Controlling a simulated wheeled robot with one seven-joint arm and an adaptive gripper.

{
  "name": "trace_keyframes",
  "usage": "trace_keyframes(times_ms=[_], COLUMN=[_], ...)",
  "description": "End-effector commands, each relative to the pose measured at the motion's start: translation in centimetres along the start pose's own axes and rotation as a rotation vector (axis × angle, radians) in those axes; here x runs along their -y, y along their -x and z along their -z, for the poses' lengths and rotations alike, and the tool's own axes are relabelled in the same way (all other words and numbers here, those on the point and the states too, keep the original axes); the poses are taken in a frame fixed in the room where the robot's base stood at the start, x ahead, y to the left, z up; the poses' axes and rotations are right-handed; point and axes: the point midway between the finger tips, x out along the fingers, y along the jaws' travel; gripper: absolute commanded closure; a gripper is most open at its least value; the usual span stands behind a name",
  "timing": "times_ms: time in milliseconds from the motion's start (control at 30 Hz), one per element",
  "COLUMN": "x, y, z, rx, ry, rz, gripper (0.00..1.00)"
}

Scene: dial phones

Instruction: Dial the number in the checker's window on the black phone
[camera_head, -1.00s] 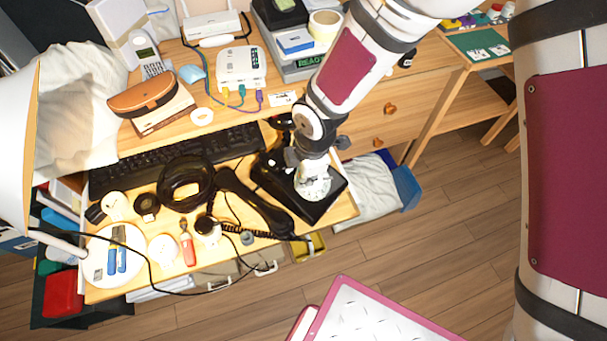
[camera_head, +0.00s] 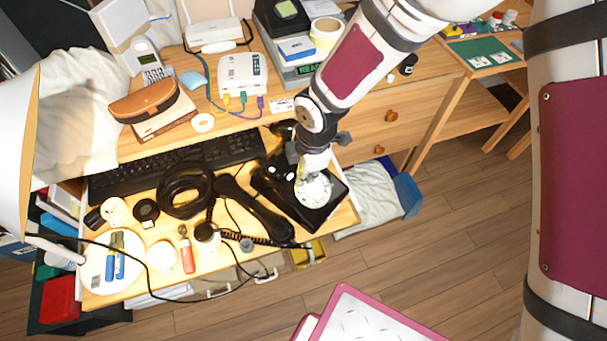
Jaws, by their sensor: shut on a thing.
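The black phone (camera_head: 326,212) sits at the right end of the pulled-out desk tray, with a round pale dial (camera_head: 313,190) on its top. Its black handset (camera_head: 257,211) lies off the body to the left, with a coiled cord. My gripper (camera_head: 311,174) points down at the dial from above, at its upper edge. It is shut at the dial; the fingertips are small here and partly hidden by my wrist. A grey box with a green lit window (camera_head: 308,70) stands at the back of the desk; its text is partly hidden by my arm.
A black keyboard (camera_head: 180,165) lies behind the handset. A black cable coil (camera_head: 185,190), a red-handled tool (camera_head: 187,256) and a round white plate (camera_head: 112,262) lie on the tray. A white router (camera_head: 242,76) stands behind.

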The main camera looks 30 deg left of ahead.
Motion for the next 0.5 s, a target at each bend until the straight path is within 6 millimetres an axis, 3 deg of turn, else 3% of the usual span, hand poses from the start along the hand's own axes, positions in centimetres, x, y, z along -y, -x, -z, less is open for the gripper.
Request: trace_keyframes(times_ms=[500], x=[-0.56], y=[0.01], z=[-0.64], rx=[0.0], ry=[-0.001], rz=[-0.001], gripper=[1.0])
